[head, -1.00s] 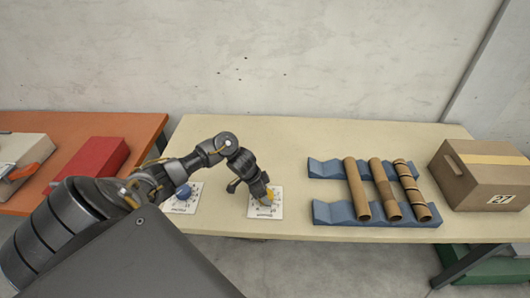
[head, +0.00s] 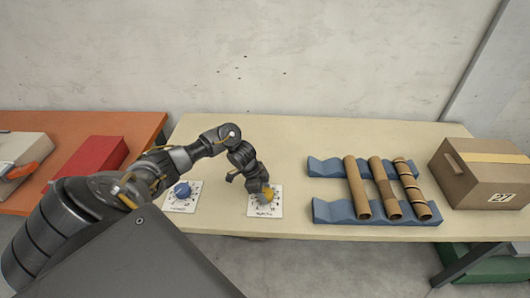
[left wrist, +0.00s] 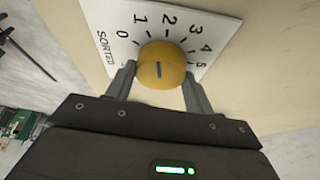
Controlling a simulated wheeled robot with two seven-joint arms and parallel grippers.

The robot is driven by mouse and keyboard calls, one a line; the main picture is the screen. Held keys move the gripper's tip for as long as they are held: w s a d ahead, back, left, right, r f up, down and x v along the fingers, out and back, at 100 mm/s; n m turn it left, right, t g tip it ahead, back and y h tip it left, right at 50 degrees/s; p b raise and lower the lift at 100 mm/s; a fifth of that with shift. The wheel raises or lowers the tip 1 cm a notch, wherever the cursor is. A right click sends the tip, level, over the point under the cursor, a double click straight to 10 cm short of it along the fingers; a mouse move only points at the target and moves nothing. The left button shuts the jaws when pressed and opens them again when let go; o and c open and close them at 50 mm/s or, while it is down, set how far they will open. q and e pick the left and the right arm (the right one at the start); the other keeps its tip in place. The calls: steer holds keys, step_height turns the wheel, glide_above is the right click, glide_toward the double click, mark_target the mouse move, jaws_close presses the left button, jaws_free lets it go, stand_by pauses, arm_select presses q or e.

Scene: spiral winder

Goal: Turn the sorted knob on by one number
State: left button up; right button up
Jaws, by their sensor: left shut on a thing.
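The yellow knob (head: 268,192) stands on a white dial card on the cream table. In the left wrist view the yellow knob (left wrist: 161,66) sits on the card (left wrist: 105,20) printed SORTED, with numbers 0 to 5 around it. A dark line on the knob's face points up, roughly between 1 and 2; the exact mark is hard to tell. My left gripper (left wrist: 159,75) has a finger on each side of the knob and is shut on it. In the head view my left gripper (head: 263,190) hides part of the knob and card. My right gripper is not in view.
A blue knob (head: 182,189) on another dial card stands to the left. Blue cradles (head: 325,212) with cardboard tubes (head: 382,188) lie to the right, beside a cardboard box (head: 485,178). A red box (head: 92,157) is on the orange table at left.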

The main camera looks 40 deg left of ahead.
arm_select(q)
steer(key=shift+w+a+m+b, duration=0.15)
steer(key=shift+m+b, duration=0.15)
steer(key=shift+m, duration=0.5)
steer(key=shift+r+g, duration=0.1)
steer(key=shift+g, duration=0.2)
steer(key=o, duration=1)
steer(key=v, duration=1)
steer(key=shift+a+r, duration=0.2)
steer(key=shift+r, duration=0.05)
